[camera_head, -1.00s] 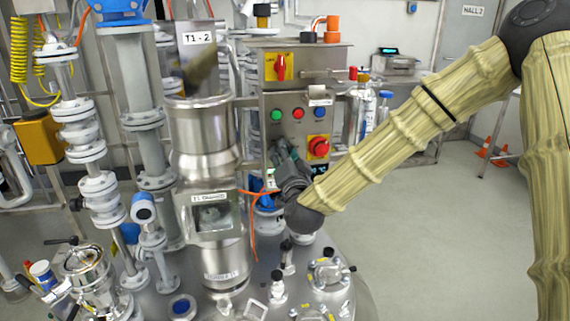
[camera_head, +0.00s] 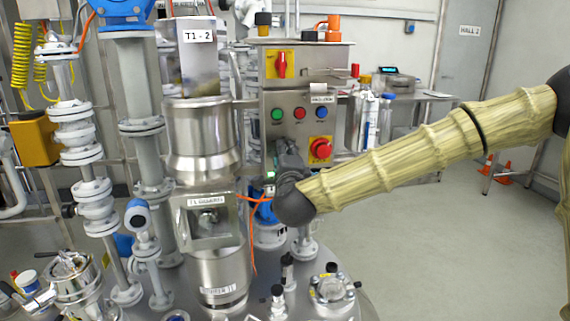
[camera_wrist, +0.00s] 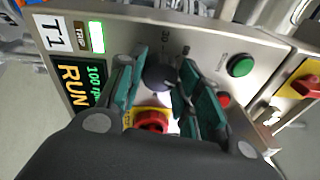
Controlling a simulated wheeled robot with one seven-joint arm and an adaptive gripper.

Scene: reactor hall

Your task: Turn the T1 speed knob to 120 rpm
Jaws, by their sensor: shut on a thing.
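The T1 speed knob (camera_wrist: 158,79) is a dark round knob on the grey control panel (camera_wrist: 205,50) in the wrist view. My gripper (camera_wrist: 157,70) has its green fingers on either side of the knob and is shut on it. The knob's pointer mark cannot be made out. The T1 display (camera_wrist: 78,80) reads "100 rpm" and "RUN". In the head view my gripper (camera_head: 287,156) is at the lower left of the control panel (camera_head: 290,98), and my wrist hides the knob and display.
A red emergency stop button (camera_head: 321,149) sits close to the knob. Green (camera_head: 278,114), red and blue buttons are above it, with a red switch on yellow (camera_head: 280,65) higher up. Steel vessels (camera_head: 202,140) stand left.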

